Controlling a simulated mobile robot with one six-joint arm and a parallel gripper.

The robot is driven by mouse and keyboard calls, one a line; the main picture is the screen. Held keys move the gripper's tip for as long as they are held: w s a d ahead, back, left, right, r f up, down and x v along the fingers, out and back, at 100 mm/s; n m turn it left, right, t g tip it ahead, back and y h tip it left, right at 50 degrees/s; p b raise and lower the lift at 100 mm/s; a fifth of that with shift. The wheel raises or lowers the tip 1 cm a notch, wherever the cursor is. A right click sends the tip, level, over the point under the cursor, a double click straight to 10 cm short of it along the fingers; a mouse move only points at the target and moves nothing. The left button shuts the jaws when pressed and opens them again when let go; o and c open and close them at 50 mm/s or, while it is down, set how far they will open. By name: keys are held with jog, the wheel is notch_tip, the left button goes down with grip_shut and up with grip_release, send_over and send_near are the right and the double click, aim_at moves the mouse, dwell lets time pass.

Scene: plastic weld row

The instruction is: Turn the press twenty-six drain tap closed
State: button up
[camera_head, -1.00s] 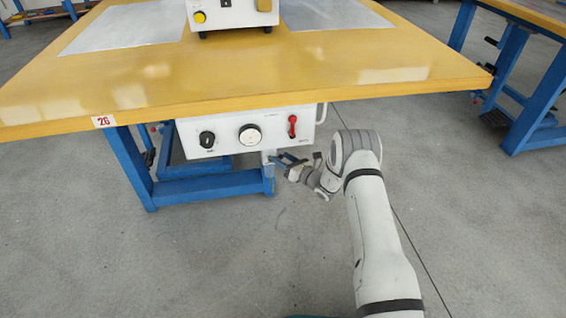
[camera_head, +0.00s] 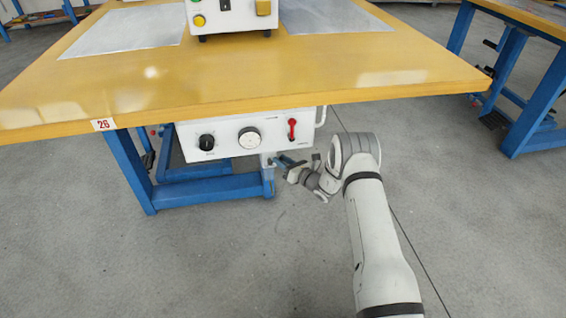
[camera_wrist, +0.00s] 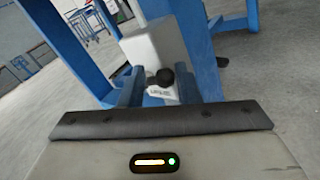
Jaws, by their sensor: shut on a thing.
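The bench with the number 26 plate (camera_head: 103,124) has a white control box (camera_head: 230,138) under its top. The drain tap (camera_head: 267,161) hangs below this box, small and partly hidden by my gripper (camera_head: 281,162). The handle's exact angle is hard to tell.
A blue bench leg (camera_head: 133,170) and lower beam (camera_head: 208,190) stand left of the tap.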

jog(key=shift+s+f, duration=0.1)
jog(key=shift+f, duration=0.15)
jog(key=shift+r+n+g+h+p, duration=0.3)
jog(key=shift+r+n+p, duration=0.15)
jog(key=shift+p, duration=0.2)
jog(key=shift+s+a+n+g+h+p, duration=0.2)
jog(key=shift+n+g+h+p, duration=0.15)
jog(key=shift+n+h, duration=0.35)
jog(key=o, duration=0.7)
jog(key=shift+f, duration=0.15)
jog(key=o, duration=0.3)
jog(key=shift+w+r, duration=0.15)
jog(key=shift+r, duration=0.1)
jog(key=p+v, duration=0.3)
jog(key=v, duration=0.5)
jog(key=shift+f, duration=0.2)
